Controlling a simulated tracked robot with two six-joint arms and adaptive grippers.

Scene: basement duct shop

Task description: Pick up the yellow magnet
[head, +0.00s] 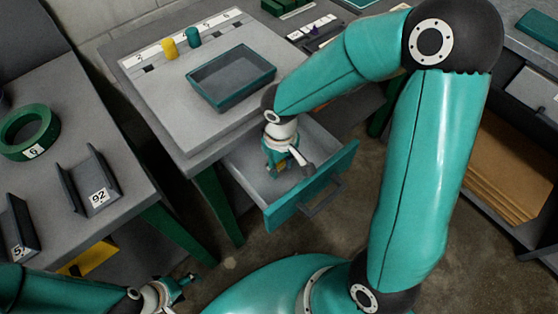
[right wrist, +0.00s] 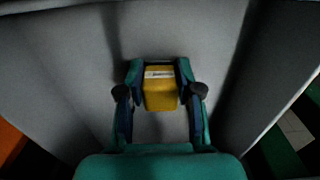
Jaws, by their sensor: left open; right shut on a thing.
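The yellow magnet (right wrist: 160,90) is a small yellow block with a pale label, seen in the right wrist view between the fingers of my right gripper (right wrist: 159,82). The gripper is shut on it inside the open grey drawer. In the head view my right gripper (head: 281,168) reaches down into the drawer (head: 252,179), and the magnet is mostly hidden there. I cannot tell whether the magnet touches the drawer floor. My left gripper (head: 184,287) is open and empty at the bottom left, away from the drawer.
The drawer's teal front (head: 303,194) stands out below the grey table. On the table are a teal tray (head: 213,97), a yellow cylinder (head: 169,48) and a teal cylinder (head: 194,38). A left bench holds a green ring (head: 48,137) and grey channel pieces (head: 89,190).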

